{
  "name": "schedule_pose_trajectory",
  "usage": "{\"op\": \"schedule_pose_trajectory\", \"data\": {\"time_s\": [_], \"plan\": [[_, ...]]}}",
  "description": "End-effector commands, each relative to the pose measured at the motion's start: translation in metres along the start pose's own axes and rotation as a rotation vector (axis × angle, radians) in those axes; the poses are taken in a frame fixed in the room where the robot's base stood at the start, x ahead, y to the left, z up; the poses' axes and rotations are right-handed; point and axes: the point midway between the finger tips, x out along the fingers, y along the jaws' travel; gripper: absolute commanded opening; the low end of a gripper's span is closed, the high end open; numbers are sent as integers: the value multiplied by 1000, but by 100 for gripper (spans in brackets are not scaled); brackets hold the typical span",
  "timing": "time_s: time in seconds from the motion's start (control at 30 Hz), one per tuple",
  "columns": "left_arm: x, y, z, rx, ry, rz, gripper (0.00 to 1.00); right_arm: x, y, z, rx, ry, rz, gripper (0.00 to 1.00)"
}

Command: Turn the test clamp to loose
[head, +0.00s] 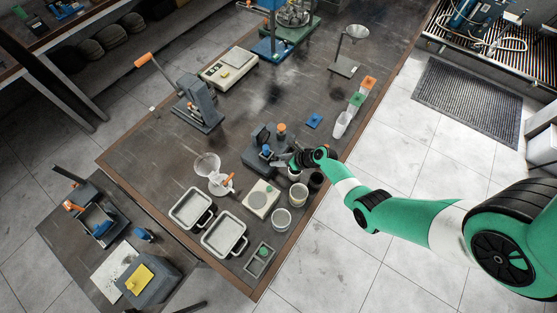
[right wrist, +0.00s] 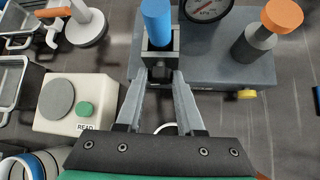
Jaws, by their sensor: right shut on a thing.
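The grey device (head: 257,139) that I take for the test clamp stands on the dark table in the head view. It carries a round gauge (right wrist: 206,6), an orange-topped knob (right wrist: 283,15) and an upright blue grip (right wrist: 156,22) on a dark block. My right gripper (right wrist: 161,73) reaches it from the right in the head view (head: 287,162). Its two grey fingers are shut on the dark part below the blue grip. The fingertips partly hide where they touch. My left gripper is not in view.
A white box with a green button (right wrist: 85,109) stands close by. Two grey trays (head: 190,225), several cups (head: 281,220) and a funnel stand (head: 219,184) crowd the table's near end. The table middle is mostly clear.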

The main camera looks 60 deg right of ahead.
Motion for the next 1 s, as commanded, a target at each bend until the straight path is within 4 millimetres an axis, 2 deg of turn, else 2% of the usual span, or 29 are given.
{"op": "schedule_pose_trajectory", "data": {"time_s": [0.27, 0.6, 1.0], "plan": [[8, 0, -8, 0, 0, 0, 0, -2, 3, 2, -39, 4, -37, 0], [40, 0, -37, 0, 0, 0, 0, -1, 8, 0, -290, 9, -287, 0], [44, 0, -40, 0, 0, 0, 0, 1, 8, -2, -354, 0, -351, 0]]}}
